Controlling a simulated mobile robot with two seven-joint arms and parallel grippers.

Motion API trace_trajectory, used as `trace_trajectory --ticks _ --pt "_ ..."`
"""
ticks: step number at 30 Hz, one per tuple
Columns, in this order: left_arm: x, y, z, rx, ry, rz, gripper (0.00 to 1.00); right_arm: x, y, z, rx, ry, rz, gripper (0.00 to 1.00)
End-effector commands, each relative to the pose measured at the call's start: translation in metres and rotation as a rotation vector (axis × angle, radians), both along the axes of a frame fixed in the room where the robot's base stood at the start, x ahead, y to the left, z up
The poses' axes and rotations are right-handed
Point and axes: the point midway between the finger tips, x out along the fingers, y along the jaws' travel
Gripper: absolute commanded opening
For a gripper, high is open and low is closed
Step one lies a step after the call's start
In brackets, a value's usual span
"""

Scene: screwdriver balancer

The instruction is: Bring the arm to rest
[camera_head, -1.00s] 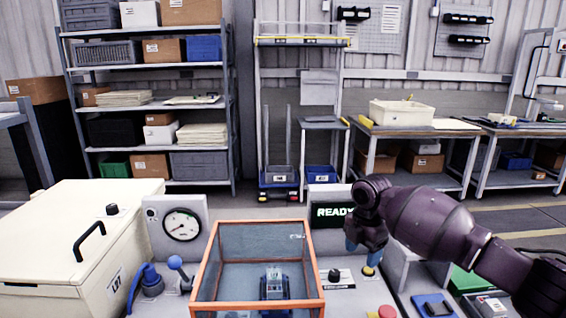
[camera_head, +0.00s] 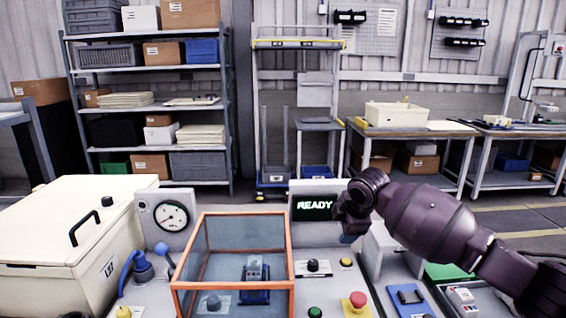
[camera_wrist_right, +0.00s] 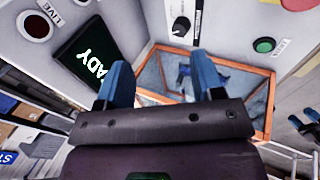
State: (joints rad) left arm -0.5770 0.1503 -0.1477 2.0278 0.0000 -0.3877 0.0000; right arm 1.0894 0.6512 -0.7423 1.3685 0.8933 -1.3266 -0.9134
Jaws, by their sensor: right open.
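My right arm, dark purple, comes in from the right in the head view. Its gripper (camera_head: 350,238) hangs near the right edge of the READY display (camera_head: 315,206), partly hidden behind the wrist, with blue fingertips showing. In the right wrist view the two blue fingers (camera_wrist_right: 163,82) stand apart with nothing between them. The gripper is open and empty. The fingers are seen over the panel beside the display (camera_wrist_right: 88,58) and the orange-framed box (camera_wrist_right: 262,120).
The orange-framed clear box (camera_head: 181,262) holds a blue and grey device. A yellow button (camera_head: 346,262), a black knob (camera_head: 313,265) and a red stop button (camera_head: 357,299) sit right of it. A cream lidded chest (camera_head: 40,225) and a dial gauge (camera_head: 171,216) stand left.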

Motion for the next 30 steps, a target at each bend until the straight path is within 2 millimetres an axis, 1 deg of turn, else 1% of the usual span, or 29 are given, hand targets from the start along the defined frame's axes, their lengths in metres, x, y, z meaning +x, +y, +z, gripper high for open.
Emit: trace_trajectory --ticks 1,3,7,11,15,19,22,26,30 --pt "-0.001 0.0 0.0 -0.001 0.001 -0.001 0.7 0.003 0.012 0.008 0.05 -0.057 -0.023 0.61" --pt "-0.002 -0.001 0.0 -0.001 0.001 0.0 0.7 0.006 0.024 0.014 0.126 -0.13 -0.062 0.61" --pt "-0.002 -0.001 0.0 -0.001 0.001 0.0 0.7 0.002 0.046 0.016 0.302 -0.241 -0.134 0.61" --pt "-0.002 -0.001 0.001 -0.003 0.0 0.001 0.7 -0.01 0.06 0.008 0.482 -0.316 -0.199 0.61" --pt "-0.001 -0.003 0.001 -0.006 0.0 0.003 0.7 -0.031 0.066 -0.007 0.677 -0.367 -0.272 0.61" --pt "-0.001 -0.003 0.0 -0.008 0.0 0.004 0.7 -0.056 0.062 -0.024 0.837 -0.398 -0.347 0.61" --pt "-0.002 -0.003 0.0 -0.008 0.001 0.004 0.7 -0.076 0.054 -0.039 0.94 -0.416 -0.405 0.61" --pt "-0.002 -0.003 0.0 -0.008 0.001 0.004 0.7 -0.104 0.038 -0.059 1.043 -0.435 -0.482 0.61" --pt "-0.002 -0.003 0.0 -0.008 0.002 0.004 0.7 -0.137 0.017 -0.083 1.121 -0.456 -0.57 0.61"
